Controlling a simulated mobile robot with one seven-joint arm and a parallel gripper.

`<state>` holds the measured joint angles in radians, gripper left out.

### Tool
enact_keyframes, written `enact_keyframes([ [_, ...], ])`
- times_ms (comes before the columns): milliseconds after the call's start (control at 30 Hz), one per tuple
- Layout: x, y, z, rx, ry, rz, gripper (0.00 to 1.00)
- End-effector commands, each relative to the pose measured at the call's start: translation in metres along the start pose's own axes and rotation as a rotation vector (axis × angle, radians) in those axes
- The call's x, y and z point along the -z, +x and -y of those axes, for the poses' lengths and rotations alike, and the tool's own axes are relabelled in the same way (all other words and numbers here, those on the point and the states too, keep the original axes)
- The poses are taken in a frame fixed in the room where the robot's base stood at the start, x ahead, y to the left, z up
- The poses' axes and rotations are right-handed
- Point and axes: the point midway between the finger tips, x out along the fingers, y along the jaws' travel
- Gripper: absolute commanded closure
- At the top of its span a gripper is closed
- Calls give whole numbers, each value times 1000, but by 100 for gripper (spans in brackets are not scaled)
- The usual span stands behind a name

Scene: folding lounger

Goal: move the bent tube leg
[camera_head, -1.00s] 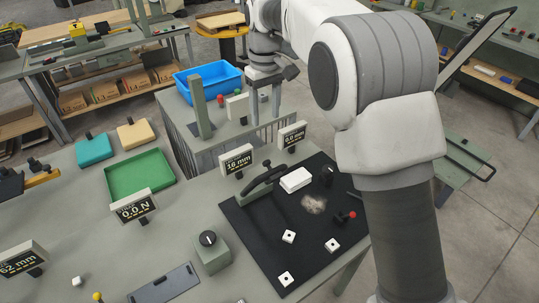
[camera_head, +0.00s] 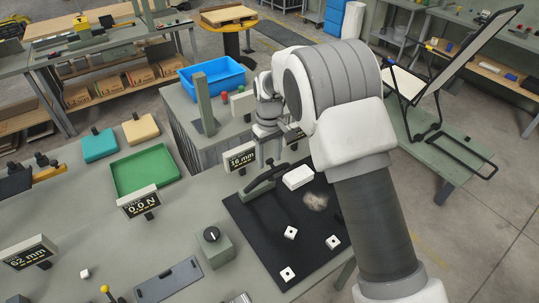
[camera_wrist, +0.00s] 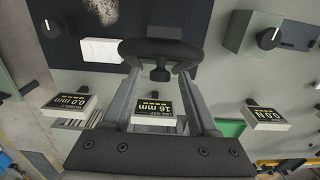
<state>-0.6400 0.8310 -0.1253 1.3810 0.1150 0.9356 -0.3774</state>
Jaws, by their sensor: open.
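A folding lounger at the right of the head view has black bent tube legs; one U-shaped bent tube leg (camera_head: 470,158) lies low over a green bench. A dark curved bar (camera_head: 266,179) on a grey post stands on the black mat. It also shows as a dark curved piece (camera_wrist: 160,48) in the wrist view, just beyond my fingertips. My gripper (camera_wrist: 158,74) is open, with its two grey fingers apart and nothing clearly held between them. Whether a finger touches the dark piece I cannot tell. In the head view my arm partly hides the gripper.
The black mat (camera_head: 262,227) carries a white block (camera_head: 298,176) and several small white squares. Display signs stand near it, one reading 16 mm (camera_head: 241,157). A knob box (camera_head: 214,245), green tray (camera_head: 146,171) and blue bin (camera_head: 213,76) are to its left and behind.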

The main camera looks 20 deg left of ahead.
Motion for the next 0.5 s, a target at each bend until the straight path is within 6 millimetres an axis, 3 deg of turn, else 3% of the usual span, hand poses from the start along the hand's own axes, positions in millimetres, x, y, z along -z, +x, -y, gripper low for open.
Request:
enact_keyframes([
  [200,0,0,0,0,0,1,44],
  [500,0,0,0,0,0,1,98],
])
